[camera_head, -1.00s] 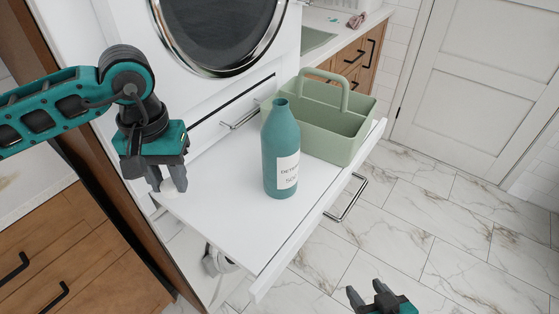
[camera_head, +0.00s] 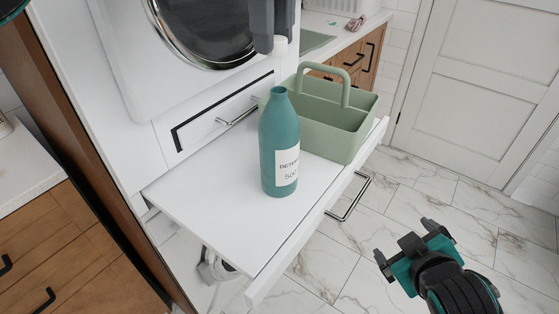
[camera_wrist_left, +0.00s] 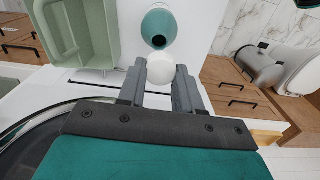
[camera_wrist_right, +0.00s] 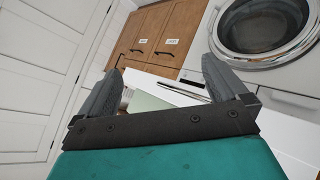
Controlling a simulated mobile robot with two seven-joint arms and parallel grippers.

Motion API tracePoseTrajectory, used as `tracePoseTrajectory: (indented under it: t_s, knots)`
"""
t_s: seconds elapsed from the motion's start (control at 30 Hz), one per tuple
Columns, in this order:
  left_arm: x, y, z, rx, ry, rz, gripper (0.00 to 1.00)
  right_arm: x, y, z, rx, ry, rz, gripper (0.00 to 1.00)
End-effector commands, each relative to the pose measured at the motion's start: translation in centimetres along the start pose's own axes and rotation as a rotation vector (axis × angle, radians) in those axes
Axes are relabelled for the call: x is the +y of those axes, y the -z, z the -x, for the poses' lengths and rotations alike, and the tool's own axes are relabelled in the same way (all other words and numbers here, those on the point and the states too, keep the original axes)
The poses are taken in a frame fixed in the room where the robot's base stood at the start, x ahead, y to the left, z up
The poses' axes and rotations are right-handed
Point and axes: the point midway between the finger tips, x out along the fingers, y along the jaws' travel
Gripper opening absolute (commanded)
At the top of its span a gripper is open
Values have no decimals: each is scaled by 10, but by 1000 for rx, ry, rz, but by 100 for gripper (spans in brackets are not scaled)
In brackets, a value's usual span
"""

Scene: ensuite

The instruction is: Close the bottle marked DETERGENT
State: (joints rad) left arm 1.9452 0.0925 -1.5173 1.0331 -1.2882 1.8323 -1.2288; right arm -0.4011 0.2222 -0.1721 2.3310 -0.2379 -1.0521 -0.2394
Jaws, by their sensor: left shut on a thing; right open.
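The teal bottle (camera_head: 279,145) stands upright and uncapped on the white pull-out shelf (camera_head: 205,190), its partly readable label beginning "DETE". In the left wrist view its open mouth shows at the bottle (camera_wrist_left: 158,30). My left gripper (camera_head: 275,45) is shut on a white cap (camera_head: 280,45), held above the bottle and apart from it; the cap also shows between the fingers in the left wrist view (camera_wrist_left: 160,70). My right gripper (camera_head: 408,247) is open and empty, over the floor to the right of the shelf.
A green caddy with a handle (camera_head: 335,130) stands on the shelf just behind and right of the bottle. A round-door machine (camera_head: 205,30) is behind the shelf. The shelf's front left is clear.

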Motion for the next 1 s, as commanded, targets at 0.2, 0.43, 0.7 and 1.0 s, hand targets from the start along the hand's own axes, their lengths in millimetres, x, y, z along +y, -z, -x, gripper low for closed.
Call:
tracePoseTrajectory:
  t_s: [0.2,0.43,0.7,1.0]
  knots:
    - [2,-5,7,0,0,34,6,53,83,-12,313,-285,391,100]
    - [3,-6,8,0,0,38,6,75,177,8,660,-644,923,100]
    - [3,-6,8,0,-1,37,6,43,238,38,1030,-1045,1609,100]
    - [3,-6,8,0,-1,37,6,4,228,37,1338,-1290,2186,100]
